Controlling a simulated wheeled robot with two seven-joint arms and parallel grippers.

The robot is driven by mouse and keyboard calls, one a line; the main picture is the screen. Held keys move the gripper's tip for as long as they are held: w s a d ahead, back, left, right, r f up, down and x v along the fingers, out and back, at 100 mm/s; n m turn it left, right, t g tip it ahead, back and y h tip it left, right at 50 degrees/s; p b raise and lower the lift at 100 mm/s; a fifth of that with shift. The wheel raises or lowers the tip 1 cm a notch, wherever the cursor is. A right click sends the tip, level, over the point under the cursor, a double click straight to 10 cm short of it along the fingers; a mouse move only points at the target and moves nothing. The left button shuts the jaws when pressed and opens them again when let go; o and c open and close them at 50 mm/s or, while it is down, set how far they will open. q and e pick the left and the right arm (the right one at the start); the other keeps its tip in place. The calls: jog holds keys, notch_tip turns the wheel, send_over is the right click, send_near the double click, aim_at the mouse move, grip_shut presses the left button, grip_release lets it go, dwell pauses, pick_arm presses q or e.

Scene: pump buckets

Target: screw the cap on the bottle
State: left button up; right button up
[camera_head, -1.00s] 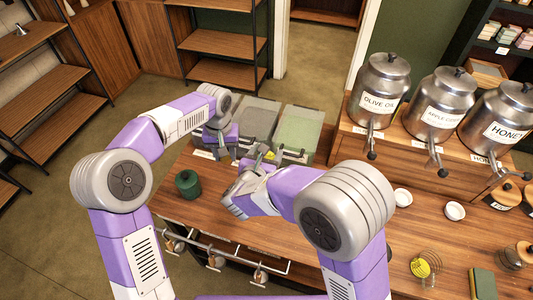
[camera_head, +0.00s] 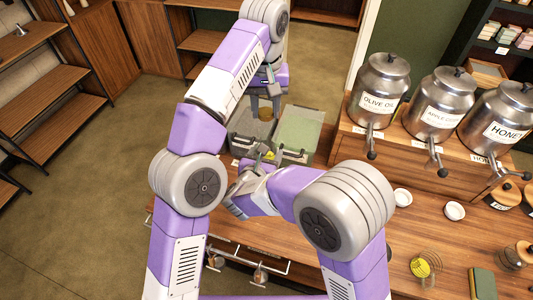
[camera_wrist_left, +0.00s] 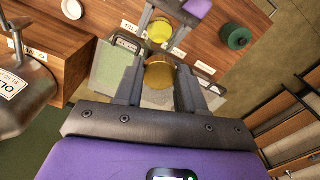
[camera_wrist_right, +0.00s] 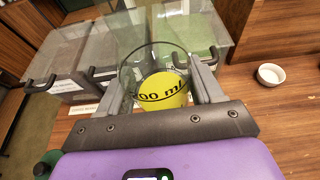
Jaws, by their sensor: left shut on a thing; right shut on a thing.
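My left gripper (camera_head: 265,104) is shut on a round golden-brown cap (camera_head: 265,114), which hangs between its fingertips above the grey bins; the cap also shows in the left wrist view (camera_wrist_left: 158,74). My right gripper (camera_wrist_right: 162,88) is shut on a clear glass bottle (camera_wrist_right: 150,62) with a yellow lower part marked "00 ml". The bottle's top rim looks open in the right wrist view. In the head view only a yellow patch of the bottle (camera_head: 268,155) shows. The cap and the bottle are apart.
Steel dispensers, including olive oil (camera_head: 378,88), stand on a wooden riser to the right. A dark green jar (camera_wrist_left: 236,37) and small white bowls (camera_head: 403,197) are on the counter.

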pick_arm(q)
jog(key=shift+f, duration=0.15)
jog(key=shift+f, duration=1.9)
jog(key=shift+f, duration=0.9)
jog(key=shift+f, duration=0.55)
